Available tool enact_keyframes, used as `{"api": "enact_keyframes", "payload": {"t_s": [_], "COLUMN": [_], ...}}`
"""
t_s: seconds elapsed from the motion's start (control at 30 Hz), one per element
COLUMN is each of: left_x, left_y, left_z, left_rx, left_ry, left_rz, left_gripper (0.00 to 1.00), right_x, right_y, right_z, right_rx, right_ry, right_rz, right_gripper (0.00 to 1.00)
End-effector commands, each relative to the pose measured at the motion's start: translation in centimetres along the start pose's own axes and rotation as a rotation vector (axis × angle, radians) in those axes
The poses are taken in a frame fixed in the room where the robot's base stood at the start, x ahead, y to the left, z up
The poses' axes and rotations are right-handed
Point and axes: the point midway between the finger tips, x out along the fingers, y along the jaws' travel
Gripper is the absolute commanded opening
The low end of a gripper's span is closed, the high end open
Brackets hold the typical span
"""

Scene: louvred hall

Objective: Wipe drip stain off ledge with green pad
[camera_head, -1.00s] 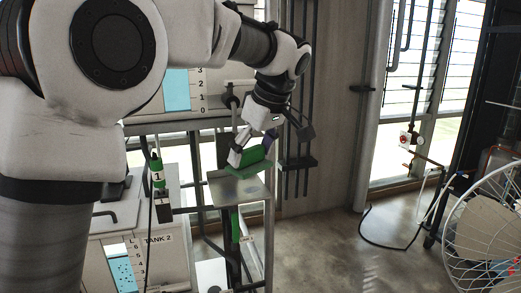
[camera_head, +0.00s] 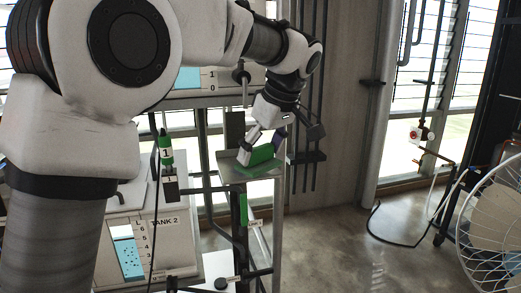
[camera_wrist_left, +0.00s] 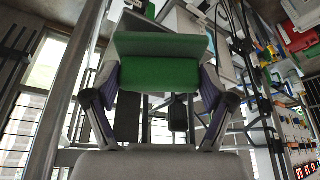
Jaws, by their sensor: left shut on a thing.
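My left gripper (camera_head: 262,146) is shut on the green pad (camera_head: 263,157), over a small light metal ledge (camera_head: 232,173). The pad is a green block with a flat lower sheet. Its underside lies on or just above the ledge; I cannot tell if it touches. In the left wrist view the green pad (camera_wrist_left: 160,72) sits between the two fingers and fills the middle. I see no drip stain on the bare part of the ledge; the pad and fingers hide part of the top. My right gripper is not in view.
Left of the ledge stand a green-banded marker labelled 1 (camera_head: 166,151) and a TANK 2 gauge panel (camera_head: 130,245). Dark vertical pipes (camera_head: 310,100) run behind the gripper. A white wire-guarded wheel or fan (camera_head: 490,225) stands at right.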

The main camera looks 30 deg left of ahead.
Motion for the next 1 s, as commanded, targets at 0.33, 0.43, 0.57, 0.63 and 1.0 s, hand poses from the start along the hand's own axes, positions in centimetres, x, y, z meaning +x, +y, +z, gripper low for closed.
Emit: {"api": "enact_keyframes", "payload": {"t_s": [0.33, 0.43, 0.57, 0.63, 1.0], "left_x": [0.6, 0.8, 1.1, 1.2, 1.7], "left_y": [0.0, 0.0, 0.0, 0.0, 0.0], "left_z": [0.3, 0.3, 0.5, 0.5, 0.7], "left_rx": [0.000, 0.000, 0.000, 0.000, 0.000], "left_ry": [0.000, 0.000, 0.000, 0.000, 0.000], "left_rz": [0.000, 0.000, 0.000, 0.000, 0.001], "left_gripper": [0.55, 0.55, 0.55, 0.55, 0.55], "right_x": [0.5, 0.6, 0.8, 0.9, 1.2], "right_y": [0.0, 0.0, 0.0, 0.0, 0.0], "right_z": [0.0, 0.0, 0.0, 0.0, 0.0], "right_rx": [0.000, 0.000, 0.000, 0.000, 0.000], "right_ry": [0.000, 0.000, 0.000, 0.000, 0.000], "right_rz": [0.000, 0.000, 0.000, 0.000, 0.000], "right_gripper": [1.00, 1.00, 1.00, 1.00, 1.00]}}
